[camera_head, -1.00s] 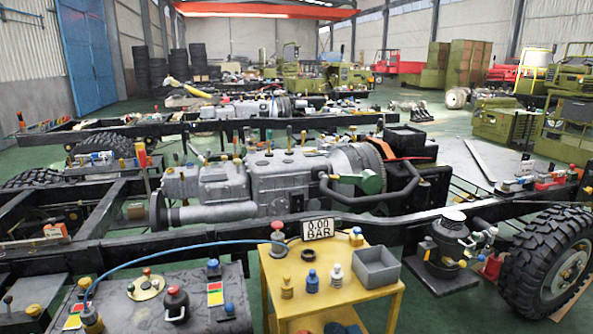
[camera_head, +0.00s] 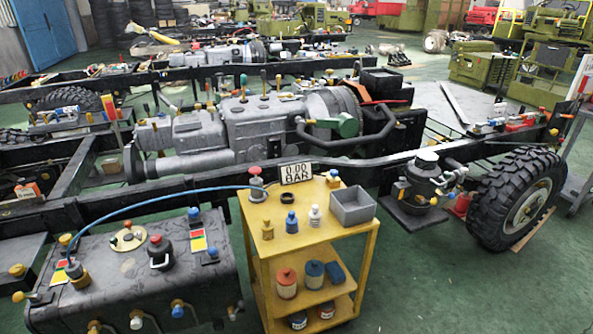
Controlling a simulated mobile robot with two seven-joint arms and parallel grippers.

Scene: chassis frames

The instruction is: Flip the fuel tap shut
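No part labelled as the fuel tap can be singled out. A dark grey tank (camera_head: 190,262) at the lower left carries several small fittings. A yellow-ended lever fitting (camera_head: 27,296) is at its left end, and several small taps, one with a blue end (camera_head: 177,311), line its lower front. A black canister unit (camera_head: 425,178) on the chassis at the right also has small valve-like fittings with coloured ends. The positions of these levers are too small to tell. Neither of my grippers is in view.
A tyre (camera_head: 515,198) stands right. Green floor (camera_head: 440,280) is clear at lower right.

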